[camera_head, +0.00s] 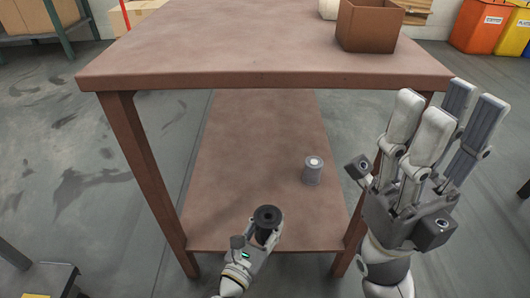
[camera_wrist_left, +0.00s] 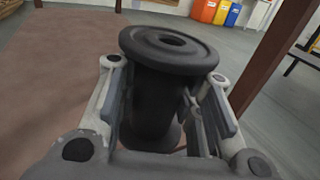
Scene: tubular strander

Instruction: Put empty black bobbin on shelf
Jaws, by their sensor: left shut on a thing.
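The empty black bobbin (camera_head: 267,215) is upright in my left gripper (camera_head: 256,238), at the front edge of the brown table's lower shelf (camera_head: 240,150) in the head view. In the left wrist view the bobbin (camera_wrist_left: 165,85) stands between the two fingers of my left gripper (camera_wrist_left: 165,110), which are shut on its core below the top flange. Whether its base touches the shelf I cannot tell. My right gripper (camera_head: 432,150) is raised at the right of the head view, with its fingers apart and nothing between them.
A grey bobbin (camera_head: 312,171) stands on the lower shelf to the right of the black one. A brown box (camera_head: 369,25) sits on the tabletop (camera_head: 220,45). Table legs (camera_head: 148,180) flank the shelf. The shelf's left and back parts are clear.

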